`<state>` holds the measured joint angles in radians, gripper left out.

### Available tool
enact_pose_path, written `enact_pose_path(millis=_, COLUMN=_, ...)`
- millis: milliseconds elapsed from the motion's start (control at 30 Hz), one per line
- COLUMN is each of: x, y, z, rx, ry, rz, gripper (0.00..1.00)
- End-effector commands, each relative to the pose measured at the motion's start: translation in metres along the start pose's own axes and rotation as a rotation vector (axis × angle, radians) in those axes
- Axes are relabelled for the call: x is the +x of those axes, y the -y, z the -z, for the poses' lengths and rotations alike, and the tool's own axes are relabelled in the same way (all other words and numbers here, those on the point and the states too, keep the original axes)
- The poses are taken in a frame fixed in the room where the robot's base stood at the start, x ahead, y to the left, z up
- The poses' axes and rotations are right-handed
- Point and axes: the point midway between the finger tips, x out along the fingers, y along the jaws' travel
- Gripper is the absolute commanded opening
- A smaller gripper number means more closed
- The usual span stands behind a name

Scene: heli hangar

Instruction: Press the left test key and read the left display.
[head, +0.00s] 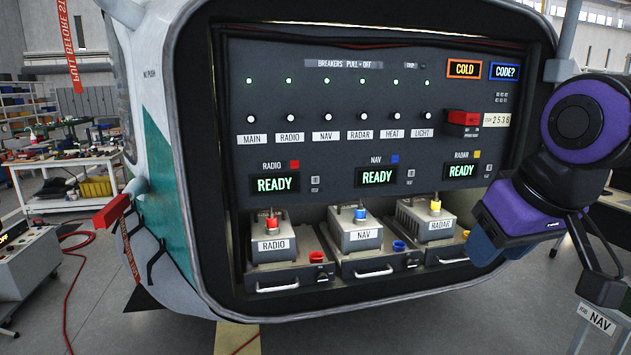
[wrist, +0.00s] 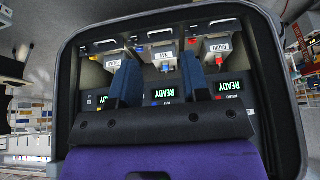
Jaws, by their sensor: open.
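The left display (head: 275,184), under the RADIO label and a red square, reads READY in green. The small left test key (head: 315,180) sits just right of it on the dark panel. In the wrist view, which is upside down, the left display (wrist: 231,88) is at right, also reading READY. My gripper (head: 486,243) is at the right of the head view, in front of the RADAR unit's right side and well right of the left test key. In the wrist view its two blue fingers (wrist: 160,78) stand apart with nothing held between them.
The NAV display (head: 376,176) and RADAR display (head: 461,170) also read READY. RADIO (head: 273,242), NAV (head: 357,234) and RADAR (head: 428,219) units stand on trays below. A red guarded switch (head: 462,118) is at upper right. The bay's rim (head: 200,200) surrounds the panel.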

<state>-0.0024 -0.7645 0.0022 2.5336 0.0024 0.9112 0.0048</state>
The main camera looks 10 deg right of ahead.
Motion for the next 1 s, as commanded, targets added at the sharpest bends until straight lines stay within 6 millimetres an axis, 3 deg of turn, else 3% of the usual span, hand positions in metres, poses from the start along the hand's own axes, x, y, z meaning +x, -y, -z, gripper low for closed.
enact_pose_path(millis=100, x=0.0, y=0.0, z=0.0, rx=0.0, ry=0.0, rz=0.0, gripper=0.43)
enact_pose_path(millis=133, x=0.0, y=0.0, z=0.0, rx=0.0, ry=0.0, rz=0.0, gripper=0.38)
enact_pose_path(millis=300, x=0.0, y=0.0, z=0.0, rx=0.0, ry=0.0, rz=0.0, gripper=0.0)
enact_pose_path(millis=1000, x=0.0, y=0.0, z=0.0, rx=0.0, ry=0.0, rz=0.0, gripper=0.0)
